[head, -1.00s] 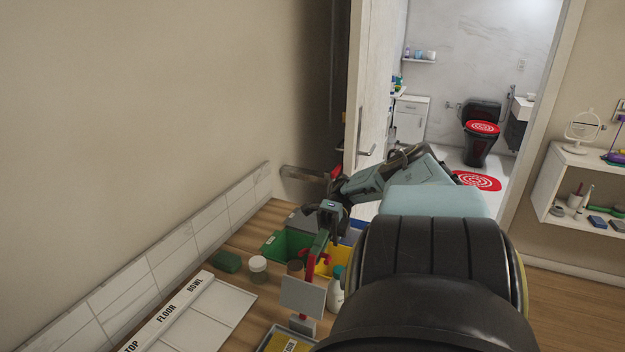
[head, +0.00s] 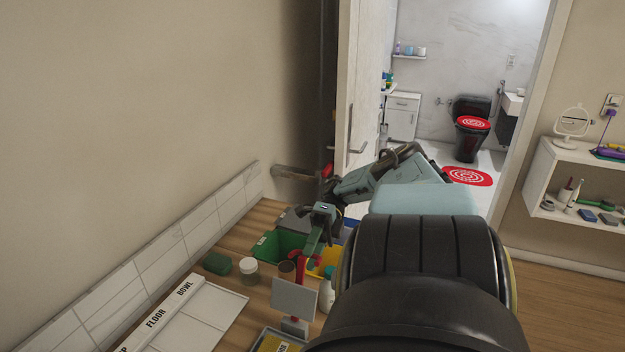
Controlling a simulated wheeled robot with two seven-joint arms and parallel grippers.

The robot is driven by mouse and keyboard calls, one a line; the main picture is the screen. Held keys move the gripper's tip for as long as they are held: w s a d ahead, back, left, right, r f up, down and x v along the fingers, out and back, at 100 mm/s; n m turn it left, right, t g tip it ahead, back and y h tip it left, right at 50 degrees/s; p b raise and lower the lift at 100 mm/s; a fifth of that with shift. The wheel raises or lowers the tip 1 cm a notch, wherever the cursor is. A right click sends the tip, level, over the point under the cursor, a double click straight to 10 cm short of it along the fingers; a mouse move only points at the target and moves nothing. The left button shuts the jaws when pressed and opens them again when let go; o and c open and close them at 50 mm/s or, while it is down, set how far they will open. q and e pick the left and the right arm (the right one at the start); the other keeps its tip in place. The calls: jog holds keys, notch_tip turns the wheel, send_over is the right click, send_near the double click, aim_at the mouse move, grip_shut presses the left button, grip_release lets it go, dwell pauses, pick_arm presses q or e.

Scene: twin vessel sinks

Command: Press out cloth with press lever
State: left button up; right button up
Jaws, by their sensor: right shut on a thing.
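My right gripper (head: 313,243) points down over the bins near the back of the wooden counter. It is shut on what looks like a red lever (head: 300,266); the grip is small and partly hidden, so the exact contact is unclear. The red part stands beside a yellow bin (head: 324,262), behind a blank grey-white panel (head: 294,297). I cannot pick out a cloth for sure. A dark green soft-looking block (head: 217,263) lies on the counter to the left. My left gripper is out of view.
A green bin (head: 283,244) and a lidded jar (head: 249,271) stand near the gripper. A white tray marked FLOOR and BOWL (head: 205,318) lies in front. A tiled backsplash (head: 190,241) edges the counter. My arm covers the lower right.

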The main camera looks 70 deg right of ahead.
notch_tip(320, 180, up, 10)
jog(key=p, duration=0.6)
dwell(0.4)
